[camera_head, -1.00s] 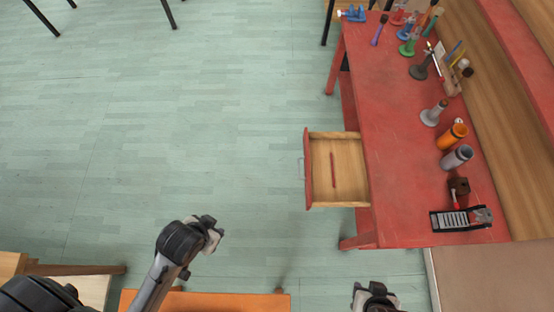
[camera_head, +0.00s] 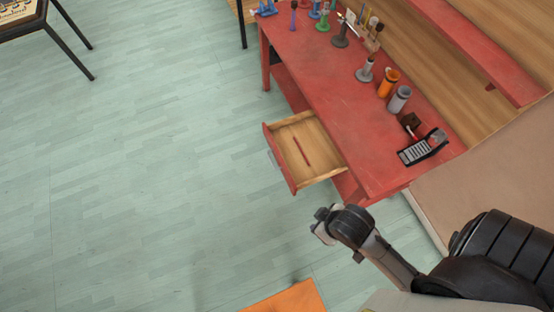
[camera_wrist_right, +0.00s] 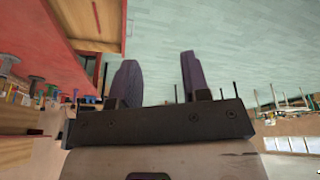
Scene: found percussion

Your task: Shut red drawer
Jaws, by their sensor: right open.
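The red drawer (camera_head: 280,160) hangs pulled out from the long side of the red table (camera_head: 335,110), with its wooden inside showing. A thin red stick (camera_head: 303,151) lies in it. My right gripper (camera_head: 322,226) is below and to the right of the drawer in the head view, apart from it. In the right wrist view its two dark fingers (camera_wrist_right: 157,75) are spread with nothing between them. The red table fills the upper left there (camera_wrist_right: 45,50), and a wooden part (camera_wrist_right: 97,20), probably the drawer, shows beside it. My left gripper is out of view.
An orange bottle (camera_head: 389,83), a grey bottle (camera_head: 399,99), a metal-keyed instrument (camera_head: 422,148) and several stands are on the table. An orange surface (camera_head: 288,299) is at the bottom. Green floor (camera_head: 150,170) is clear left of the drawer.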

